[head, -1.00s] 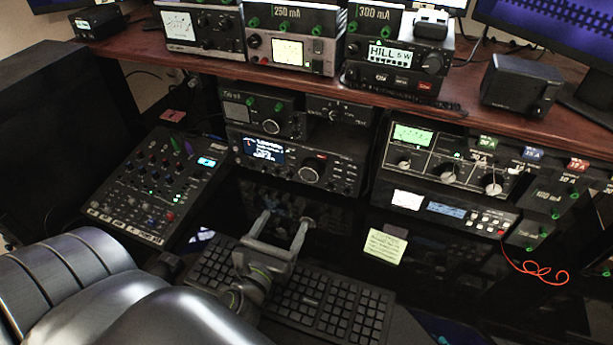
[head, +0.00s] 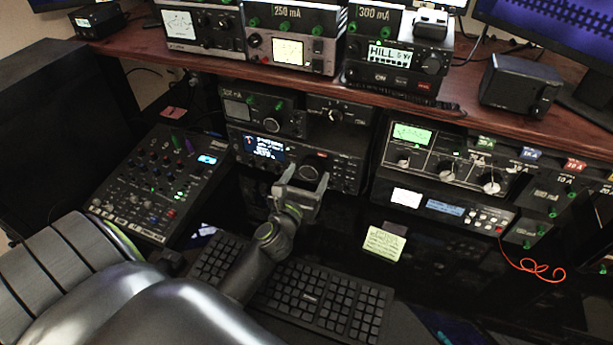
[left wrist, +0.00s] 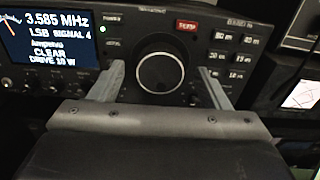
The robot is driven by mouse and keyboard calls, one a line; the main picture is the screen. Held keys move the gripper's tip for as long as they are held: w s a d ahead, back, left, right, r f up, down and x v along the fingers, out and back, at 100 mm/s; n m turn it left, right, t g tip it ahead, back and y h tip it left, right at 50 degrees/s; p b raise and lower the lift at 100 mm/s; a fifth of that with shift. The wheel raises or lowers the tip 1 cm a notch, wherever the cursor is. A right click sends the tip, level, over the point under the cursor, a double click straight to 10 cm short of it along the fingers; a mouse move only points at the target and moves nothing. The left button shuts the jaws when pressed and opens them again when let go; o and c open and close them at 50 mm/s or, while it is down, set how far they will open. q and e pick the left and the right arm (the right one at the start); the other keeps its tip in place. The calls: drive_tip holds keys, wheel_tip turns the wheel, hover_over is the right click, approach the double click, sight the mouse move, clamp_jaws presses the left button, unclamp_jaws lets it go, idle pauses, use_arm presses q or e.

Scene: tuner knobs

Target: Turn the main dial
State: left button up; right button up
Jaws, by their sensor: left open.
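The main dial (left wrist: 160,72) is a large round black knob with a pale rim on the front of the black radio (left wrist: 75,75). In the head view the dial (head: 309,172) shows on the radio (head: 345,176) in the middle of the desk. My left gripper (head: 308,177) is open in front of the dial. In the left wrist view its two fingers (left wrist: 160,84) stand on either side of the knob, with gaps between them and its rim. I cannot tell how far the fingertips are from the panel. My right gripper is not in view.
A mixer (head: 150,185) lies left of the radio. A keyboard (head: 325,300) lies below my left arm. A tuner box with knobs (head: 440,160) stands to the right. A yellow note (head: 383,243) is on the dark desk. The wooden shelf (head: 290,84) overhangs behind.

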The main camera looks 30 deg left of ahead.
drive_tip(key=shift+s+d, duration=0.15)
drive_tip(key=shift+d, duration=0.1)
use_arm(q)
drive_tip(key=c, duration=1)
drive_tip(key=shift+o, duration=0.2)
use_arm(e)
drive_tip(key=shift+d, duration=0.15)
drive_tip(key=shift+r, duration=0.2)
use_arm(q)
drive_tip(key=m+p, duration=0.2)
drive_tip(key=m, duration=0.1)
drive_tip(key=shift+r+m, duration=0.1)
drive_tip(key=shift+m, duration=0.2)
drive_tip(key=m+p, duration=0.3)
drive_tip(key=m, duration=0.3)
drive_tip(key=m+p, duration=0.2)
drive_tip(key=m, duration=0.4)
drive_tip(key=shift+m+p, duration=0.4)
drive_tip(key=m+p, duration=0.2)
drive_tip(key=m, duration=0.3)
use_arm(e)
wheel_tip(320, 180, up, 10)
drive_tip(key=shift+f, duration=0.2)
use_arm(q)
drive_tip(key=shift+f, duration=0.2)
